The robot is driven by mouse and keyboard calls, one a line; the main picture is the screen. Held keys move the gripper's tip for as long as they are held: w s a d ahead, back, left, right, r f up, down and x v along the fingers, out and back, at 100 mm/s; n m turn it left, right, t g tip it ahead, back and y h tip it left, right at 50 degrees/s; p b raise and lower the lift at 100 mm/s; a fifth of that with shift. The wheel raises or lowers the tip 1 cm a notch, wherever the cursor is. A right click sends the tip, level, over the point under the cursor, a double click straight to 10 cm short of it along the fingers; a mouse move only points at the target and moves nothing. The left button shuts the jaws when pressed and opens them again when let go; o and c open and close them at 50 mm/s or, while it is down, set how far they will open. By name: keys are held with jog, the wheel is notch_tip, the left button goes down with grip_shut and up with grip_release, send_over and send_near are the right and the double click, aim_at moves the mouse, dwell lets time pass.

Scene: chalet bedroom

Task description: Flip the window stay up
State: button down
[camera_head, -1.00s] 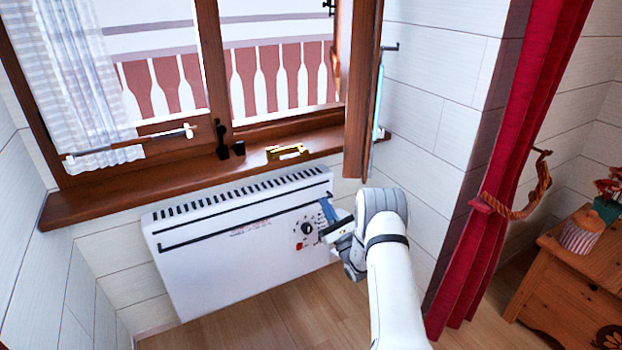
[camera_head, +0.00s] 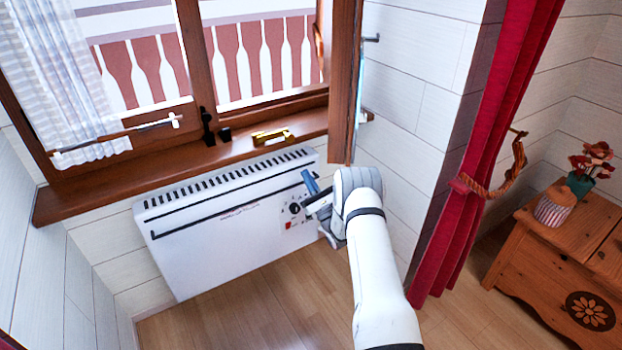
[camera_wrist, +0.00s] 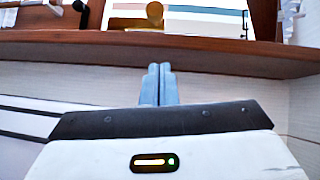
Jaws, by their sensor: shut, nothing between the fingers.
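A small brass fitting (camera_head: 272,137), which looks like the window stay, lies low on the brown wooden sill (camera_head: 165,166) in front of the open window. In the wrist view the brass fitting (camera_wrist: 152,15) is at the top, above and beyond the fingers. My gripper (camera_head: 310,182) is in front of the white heater's right end, below the sill and apart from the brass fitting. Its blue-grey fingers (camera_wrist: 158,78) are together and empty, pointing towards the sill edge in the wrist view.
The white heater (camera_head: 225,222) stands under the sill. An open wooden window sash (camera_head: 345,85) hangs to the right, above my wrist. Black fittings (camera_head: 207,125) sit left of the brass one. A red curtain (camera_head: 500,130) and wooden chest (camera_head: 560,240) are further right; floor is clear.

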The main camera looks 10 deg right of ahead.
jog(key=w+a+r, duration=0.2)
jog(key=w+r, duration=0.2)
jog(key=r, duration=0.4)
jog(key=shift+a+b, duration=0.35)
jog(key=shift+a, duration=0.05)
